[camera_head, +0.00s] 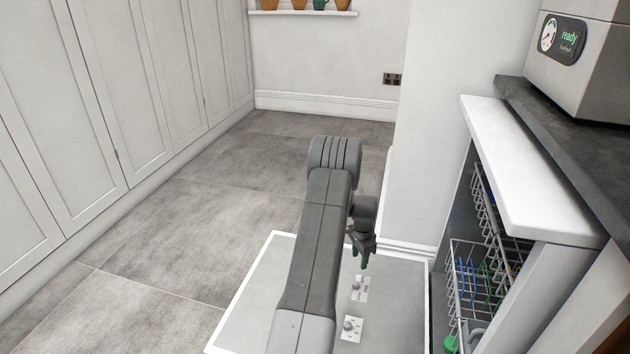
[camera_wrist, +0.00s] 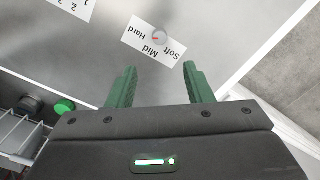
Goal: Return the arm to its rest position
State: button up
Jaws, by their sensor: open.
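My gripper (camera_head: 362,258) hangs at the end of my grey arm in the head view, pointing down over a light grey panel with a white edge. In the wrist view my gripper (camera_wrist: 158,88) shows two green fingers spread apart, with nothing between them. Past the fingertips lies the panel (camera_wrist: 225,45), carrying a small dial (camera_wrist: 159,38) on a white label reading Soft, Mid and Hard. In the head view two dials with labels sit on the panel, one (camera_head: 358,290) below my gripper and one (camera_head: 350,327) nearer. My arm covers part of the panel.
At the right stands an open-fronted unit with wire racks (camera_head: 478,285) under a white top (camera_head: 530,180). A dark counter (camera_head: 570,130) holds a grey machine reading "ready" (camera_head: 580,60). Tall white cupboards (camera_head: 90,110) line the left. The tiled floor (camera_head: 200,240) between is clear.

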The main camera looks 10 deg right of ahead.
aim_at(356, 284)
notch_tip(356, 284, down, 13)
jog(key=b, duration=0.4)
jog(key=shift+r, duration=0.1)
